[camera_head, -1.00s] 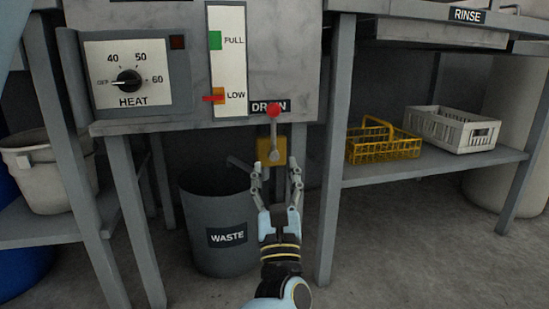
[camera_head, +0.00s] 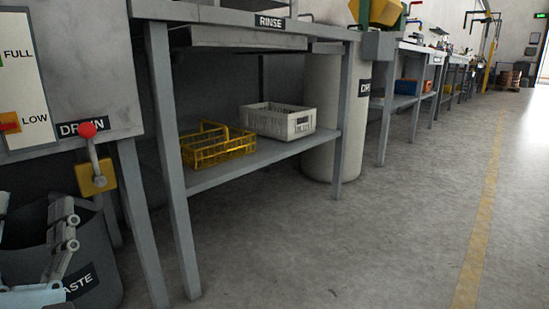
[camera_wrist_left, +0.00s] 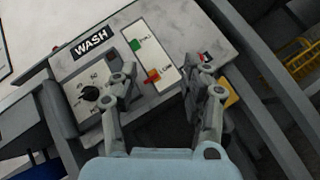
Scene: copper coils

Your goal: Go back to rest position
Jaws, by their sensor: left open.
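My left gripper (camera_head: 66,238) shows at the lower left of the head view, in front of the waste bin (camera_head: 98,270). It is open with nothing between its fingers. The left wrist view also shows the open gripper (camera_wrist_left: 162,92), with the wash tank's front panel beyond it. The drain lever (camera_head: 92,150) with its red knob stands up from a yellow valve block (camera_head: 95,178), above and to the right of the gripper in the head view. The gripper is apart from the lever there. My right gripper is in neither view.
The rinse bench (camera_head: 158,120) stands right of the wash tank. Its lower shelf holds a yellow basket (camera_head: 218,150) and a white crate (camera_head: 280,122). A pale cylinder (camera_head: 325,120) stands behind its right leg. The floor (camera_head: 400,230) on the right is clear, with a yellow line.

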